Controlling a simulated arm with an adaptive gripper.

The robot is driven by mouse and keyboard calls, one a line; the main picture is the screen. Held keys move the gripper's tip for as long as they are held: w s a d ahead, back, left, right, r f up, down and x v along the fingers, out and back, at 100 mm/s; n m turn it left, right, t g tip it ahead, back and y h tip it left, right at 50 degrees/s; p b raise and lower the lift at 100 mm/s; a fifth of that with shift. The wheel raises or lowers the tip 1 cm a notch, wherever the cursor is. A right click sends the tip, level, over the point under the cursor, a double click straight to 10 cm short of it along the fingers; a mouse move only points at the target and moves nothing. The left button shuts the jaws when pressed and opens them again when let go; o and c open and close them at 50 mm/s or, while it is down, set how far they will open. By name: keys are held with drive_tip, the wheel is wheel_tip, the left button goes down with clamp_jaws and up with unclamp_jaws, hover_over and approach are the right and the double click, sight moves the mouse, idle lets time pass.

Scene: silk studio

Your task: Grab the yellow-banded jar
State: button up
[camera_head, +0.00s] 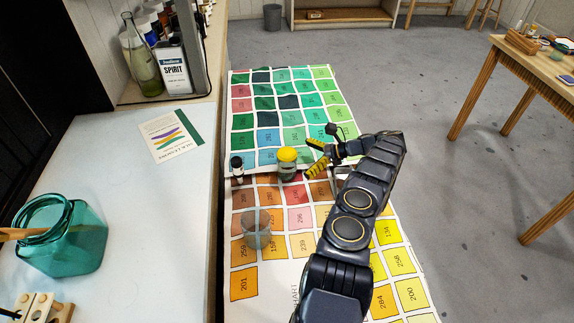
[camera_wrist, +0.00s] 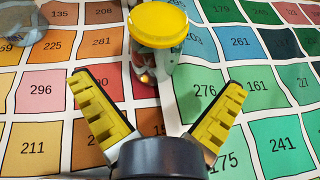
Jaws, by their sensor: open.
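The jar with the yellow top band (camera_head: 287,166) is clear glass and stands upright on the colour chart, left of my gripper (camera_head: 311,157). It also shows in the wrist view (camera_wrist: 157,32), at the top middle, just beyond the fingers. My gripper in the wrist view (camera_wrist: 158,90) is open, its yellow-padded fingers spread wide with nothing between the tips. The jar lies roughly in line with the gap, apart from both fingers.
A small dark-capped bottle (camera_head: 237,167) stands left of the jar. A clear grey glass vessel (camera_head: 257,231) stands nearer on the chart (camera_head: 308,268). A teal jug (camera_head: 75,240) sits on the white counter (camera_head: 150,220) at left.

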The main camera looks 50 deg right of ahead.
sight(287, 164)
drive_tip(key=shift+x, duration=3)
drive_tip(key=shift+s+a+f, duration=0.1)
drive_tip(key=shift+s+a, duration=0.05)
drive_tip(key=shift+s, duration=0.05)
drive_tip(key=c, duration=1.2)
